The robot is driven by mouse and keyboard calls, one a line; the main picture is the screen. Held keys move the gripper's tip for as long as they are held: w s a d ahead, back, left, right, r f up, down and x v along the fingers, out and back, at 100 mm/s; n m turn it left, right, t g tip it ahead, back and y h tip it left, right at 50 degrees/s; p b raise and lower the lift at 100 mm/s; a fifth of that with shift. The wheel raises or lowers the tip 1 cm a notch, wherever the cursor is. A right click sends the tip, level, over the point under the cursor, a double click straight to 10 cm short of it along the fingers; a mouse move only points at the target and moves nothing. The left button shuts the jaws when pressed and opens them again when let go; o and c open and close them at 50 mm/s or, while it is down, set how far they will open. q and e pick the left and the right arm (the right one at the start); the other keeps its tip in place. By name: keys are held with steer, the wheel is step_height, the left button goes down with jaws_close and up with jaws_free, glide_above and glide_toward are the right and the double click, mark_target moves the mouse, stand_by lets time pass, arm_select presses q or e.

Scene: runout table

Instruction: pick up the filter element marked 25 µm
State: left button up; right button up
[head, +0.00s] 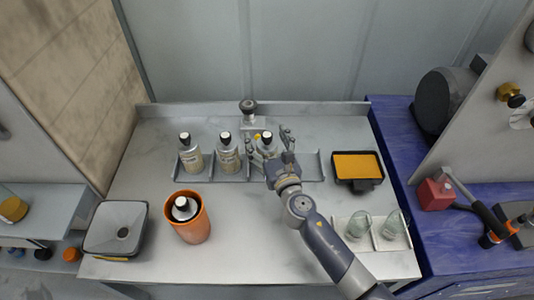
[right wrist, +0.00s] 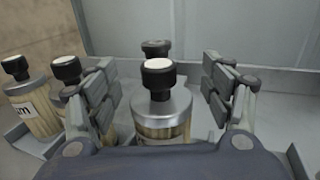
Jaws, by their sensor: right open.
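Three filter elements with black necks and white-topped caps stand upright in a grey rack: a left one (head: 190,158), a middle one (head: 228,158) and a right one (head: 266,145). My right gripper (head: 271,136) is open at the right one. In the right wrist view, its fingers (right wrist: 160,66) stand on either side of that element (right wrist: 162,112), with gaps showing. A neighbour's label (right wrist: 25,108) ends in "m"; I cannot read any grade, so I cannot tell which is 25 µm. Another capped element (head: 183,208) sits in an orange container (head: 188,232). My left gripper is not in view.
The rack (head: 312,166) has free room on its right. A black-knobbed fitting (head: 248,107) stands behind it. A black tray with a yellow-orange surface (head: 356,165) lies right, a holder with glass jars (head: 376,243) front right, a grey square container (head: 115,230) front left.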

steer(key=c, duration=1.7)
steer(key=shift+r, duration=0.1)
